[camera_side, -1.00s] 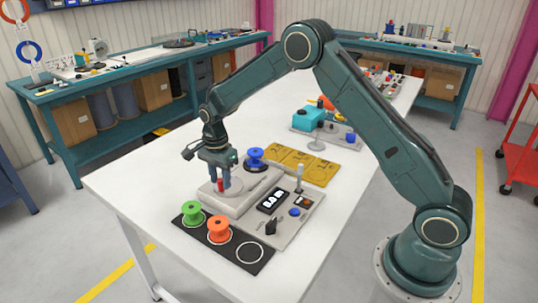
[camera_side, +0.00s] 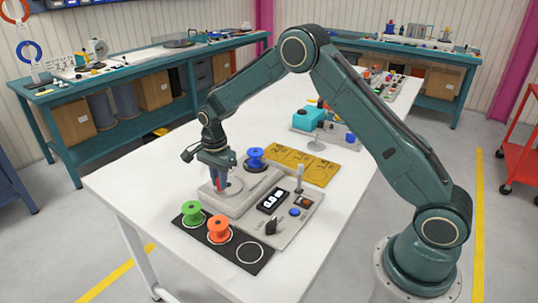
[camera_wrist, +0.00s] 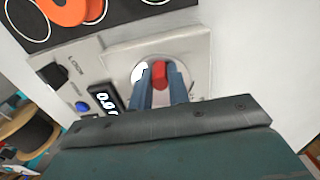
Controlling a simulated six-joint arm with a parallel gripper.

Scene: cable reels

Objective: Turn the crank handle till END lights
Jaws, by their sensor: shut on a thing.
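The red crank handle (camera_wrist: 159,74) shows between my gripper's two blue fingers in the wrist view. My gripper (camera_side: 219,184) is shut on it, pointing down over the round crank disc (camera_side: 234,187) on the grey winder base (camera_side: 238,203). The fingers hide most of the handle in the side view. A blue reel (camera_side: 256,158) sits at the far end of the winder base. The display (camera_side: 272,201) is lit with white digits, too small to read surely. I cannot make out a lit END lamp.
A black mat (camera_side: 236,243) in front holds a green reel (camera_side: 191,213) and an orange reel (camera_side: 219,229), with one ringed spot empty. A control panel (camera_side: 290,228) with a black knob and blue button lies right.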

